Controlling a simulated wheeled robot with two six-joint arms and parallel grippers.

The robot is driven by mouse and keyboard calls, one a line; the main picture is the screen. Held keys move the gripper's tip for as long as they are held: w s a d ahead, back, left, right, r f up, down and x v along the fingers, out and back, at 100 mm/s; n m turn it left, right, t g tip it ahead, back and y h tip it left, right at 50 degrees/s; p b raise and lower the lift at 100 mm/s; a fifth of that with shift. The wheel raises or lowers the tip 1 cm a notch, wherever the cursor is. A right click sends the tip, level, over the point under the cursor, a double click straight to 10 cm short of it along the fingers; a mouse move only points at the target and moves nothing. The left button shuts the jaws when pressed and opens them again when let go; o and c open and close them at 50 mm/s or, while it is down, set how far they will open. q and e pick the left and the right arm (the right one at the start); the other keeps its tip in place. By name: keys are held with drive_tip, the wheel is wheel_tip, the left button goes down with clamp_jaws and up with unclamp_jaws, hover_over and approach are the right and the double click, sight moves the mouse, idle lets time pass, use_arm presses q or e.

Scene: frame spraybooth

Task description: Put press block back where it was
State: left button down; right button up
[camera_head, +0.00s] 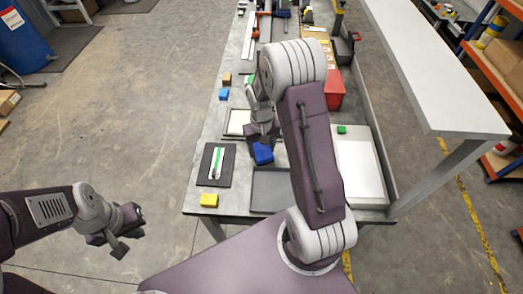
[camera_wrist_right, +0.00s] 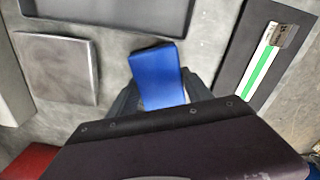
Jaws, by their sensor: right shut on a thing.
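A blue block, which I take to be the press block, is in my right gripper (camera_head: 262,140). It shows below the right wrist in the head view (camera_head: 263,154) and between the fingers in the right wrist view (camera_wrist_right: 158,78). My right gripper is shut on it above the grey table, between a black board with a green-and-white strip (camera_head: 227,165) and a dark tray (camera_head: 268,190). Whether the block touches the table is unclear. My left gripper (camera_head: 127,233) is empty, off the table at the left, with its fingers apart.
A yellow block (camera_head: 209,200) sits at the table's near left corner. A red bin (camera_head: 335,88) stands behind my right arm.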

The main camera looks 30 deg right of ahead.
sight(261, 148)
drive_tip(key=shift+w+f, duration=0.2)
drive_tip(key=shift+f, duration=0.7)
drive_tip(key=shift+s, duration=0.1)
drive_tip(key=o, duration=1.2)
drive_tip(key=shift+f, duration=0.1)
wheel_tip(261, 148, up, 12)
drive_tip(key=r, duration=0.1)
drive_tip(key=s+a+f, duration=0.1)
drive_tip(key=s+a, duration=0.2)
drive_tip(key=s, duration=0.3)
drive_tip(key=s+a+f+n+t, duration=0.1)
drive_tip(key=s+a+f, duration=0.1)
drive_tip(key=s+a, duration=0.2)
drive_tip(key=shift+s+a+n, duration=0.25)
drive_tip(key=shift+s+n, duration=0.05)
drive_tip(key=shift+s, duration=0.9)
